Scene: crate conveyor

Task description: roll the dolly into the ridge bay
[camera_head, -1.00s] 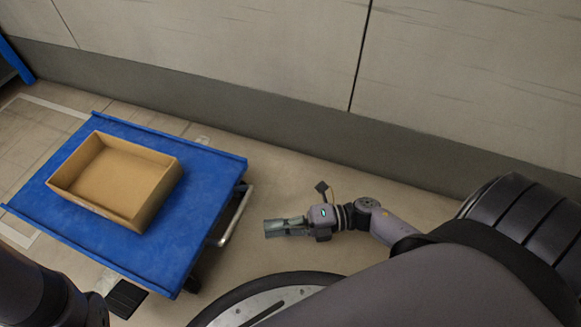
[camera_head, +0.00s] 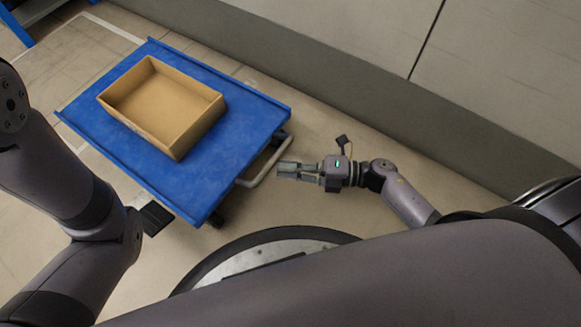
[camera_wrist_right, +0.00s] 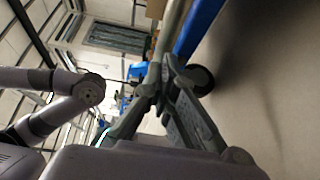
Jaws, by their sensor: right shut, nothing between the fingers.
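The dolly (camera_head: 240,120) is a flat blue platform on dark wheels, carrying an open cardboard box. Its pale bar handle (camera_head: 262,172) sticks out at its right end, towards my right gripper (camera_head: 281,170). That gripper is shut and empty, its fingertips close beside the handle. In the right wrist view, the fingers (camera_wrist_right: 165,100) are close to the pale bar (camera_wrist_right: 172,35), with the dolly's blue edge (camera_wrist_right: 198,28) and a wheel (camera_wrist_right: 200,80) beyond; contact is unclear. I cannot tell which floor area is the ridge bay.
The cardboard box (camera_head: 162,105) looks empty. White floor lines (camera_head: 108,27) mark an area behind and left of the dolly. A wall (camera_head: 350,90) runs along the back and right. A blue frame (camera_head: 18,25) stands at the far left.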

